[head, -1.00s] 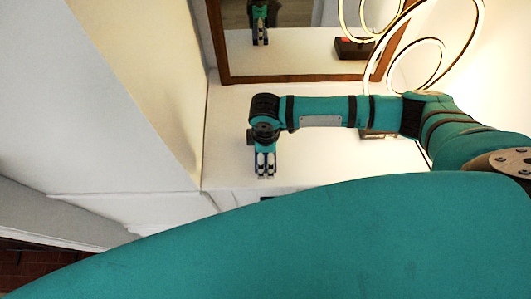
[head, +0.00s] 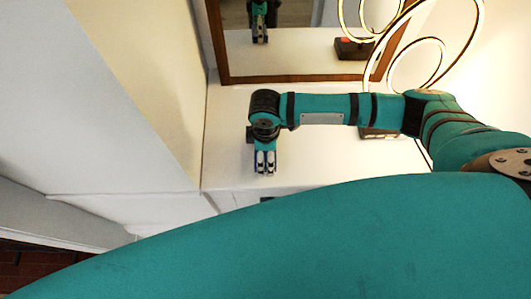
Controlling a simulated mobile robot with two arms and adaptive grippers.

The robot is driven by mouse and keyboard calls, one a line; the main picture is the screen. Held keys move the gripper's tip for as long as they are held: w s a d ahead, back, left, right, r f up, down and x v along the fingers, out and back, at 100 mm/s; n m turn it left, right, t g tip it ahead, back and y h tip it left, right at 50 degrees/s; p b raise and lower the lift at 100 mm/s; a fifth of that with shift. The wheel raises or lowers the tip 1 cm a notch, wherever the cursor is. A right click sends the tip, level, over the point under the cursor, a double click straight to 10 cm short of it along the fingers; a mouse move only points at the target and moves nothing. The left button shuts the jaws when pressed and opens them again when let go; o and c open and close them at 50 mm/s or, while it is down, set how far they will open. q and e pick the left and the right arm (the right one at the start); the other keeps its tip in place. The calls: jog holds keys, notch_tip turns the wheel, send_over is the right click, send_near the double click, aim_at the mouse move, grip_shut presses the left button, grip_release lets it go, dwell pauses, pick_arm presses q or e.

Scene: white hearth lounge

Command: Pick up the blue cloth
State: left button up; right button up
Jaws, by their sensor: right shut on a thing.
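My right gripper (head: 265,168) points down over the white ledge (head: 330,165), near its left end. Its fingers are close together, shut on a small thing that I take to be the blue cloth. The cloth is too small and too covered by the fingers to make out its shape. No other blue cloth shows on the ledge. My left gripper is out of view.
A brown-framed mirror (head: 300,79) stands behind the ledge and reflects my gripper. A lamp with glowing rings (head: 478,30) stands at the right, its base partly behind my arm. A white slanted wall (head: 130,70) rises close on the left.

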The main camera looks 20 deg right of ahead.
notch_tip(320, 180, up, 2)
jog(key=shift+r+b, duration=0.15)
jog(key=shift+b, duration=0.2)
jog(key=s+a+b, duration=0.1)
jog(key=s+a, duration=0.2)
jog(key=s, duration=0.4)
jog(key=s+a+r+b, duration=0.1)
jog(key=s+a, duration=0.2)
jog(key=s, duration=0.4)
jog(key=shift+s+a+r+b, duration=0.3)
jog(key=shift+a+b, duration=0.05)
